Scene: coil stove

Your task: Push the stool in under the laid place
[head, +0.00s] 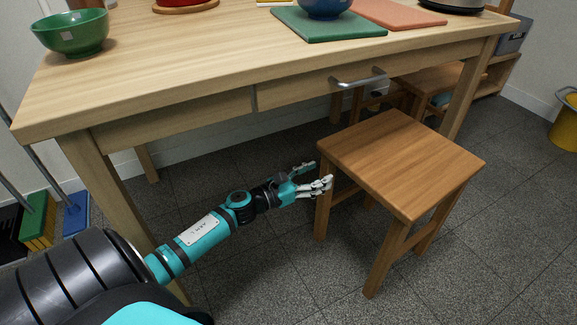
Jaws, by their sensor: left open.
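A wooden stool (400,160) stands upright on the floor in the head view, in front of the table's right half. Its far edge lies close to the table's front, and its legs stand on grey tiles. The wooden table (180,65) bears a green mat (345,32) with a blue bowl (326,7) on it, behind the stool and to its left. My left gripper (314,177) is open beside the stool's left front leg, just below the seat. I cannot tell if it touches the leg. My right gripper is not in view.
A green bowl (70,33) stands on the table's left corner. A drawer with a metal handle (358,79) faces the stool. Another wooden stool (430,80) stands behind, at the right. A yellow bucket (566,122) is far right. Floor right of the stool is clear.

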